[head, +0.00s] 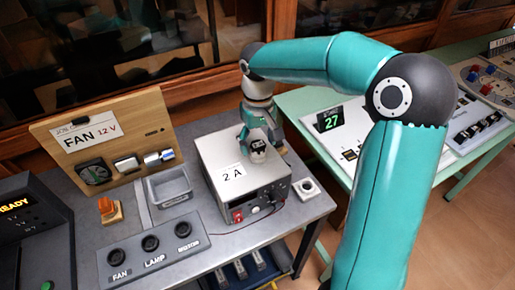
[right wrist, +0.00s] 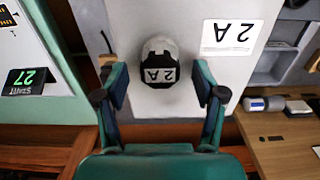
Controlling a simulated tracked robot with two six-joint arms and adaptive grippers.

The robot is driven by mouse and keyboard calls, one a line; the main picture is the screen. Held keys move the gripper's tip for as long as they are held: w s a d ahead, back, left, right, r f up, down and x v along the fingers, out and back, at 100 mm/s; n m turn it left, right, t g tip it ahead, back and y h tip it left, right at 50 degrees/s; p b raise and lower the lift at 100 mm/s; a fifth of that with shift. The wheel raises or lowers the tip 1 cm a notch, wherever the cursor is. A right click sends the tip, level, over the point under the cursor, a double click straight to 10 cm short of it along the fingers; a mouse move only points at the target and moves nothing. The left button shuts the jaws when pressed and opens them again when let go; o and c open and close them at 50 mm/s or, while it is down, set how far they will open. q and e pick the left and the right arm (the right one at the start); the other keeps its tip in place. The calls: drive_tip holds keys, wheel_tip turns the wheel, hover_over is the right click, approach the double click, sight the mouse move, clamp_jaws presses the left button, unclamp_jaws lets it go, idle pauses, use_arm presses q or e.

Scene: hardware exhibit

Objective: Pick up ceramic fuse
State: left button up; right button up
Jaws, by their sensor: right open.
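The ceramic fuse (head: 258,152) stands on top of the light grey box (head: 232,172) beside a "2 A" label. It has a whitish body and a black part marked "2 A". In the right wrist view, the fuse (right wrist: 159,62) sits between the two teal fingers of my right gripper (right wrist: 160,72), with a gap on each side. My right gripper (head: 262,135) is open and comes down over the box from behind in the head view. It partly hides the fuse there. My left gripper is not in view.
A wooden board marked "FAN 12 V" (head: 152,100) stands left of the box, with a small grey bin (head: 169,187) before it. A panel with FAN, LAMP and MOTOR sockets (head: 150,262) lies in front. A green table (head: 300,100) stands to the right.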

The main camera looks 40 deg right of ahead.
sight(258, 144)
drive_tip(key=shift+f, duration=0.3)
drive_tip(key=c, duration=1.2)
drive_tip(key=shift+r, duration=0.15)
wheel_tip(258, 144, up, 20)
drive_tip(key=p, duration=0.2)
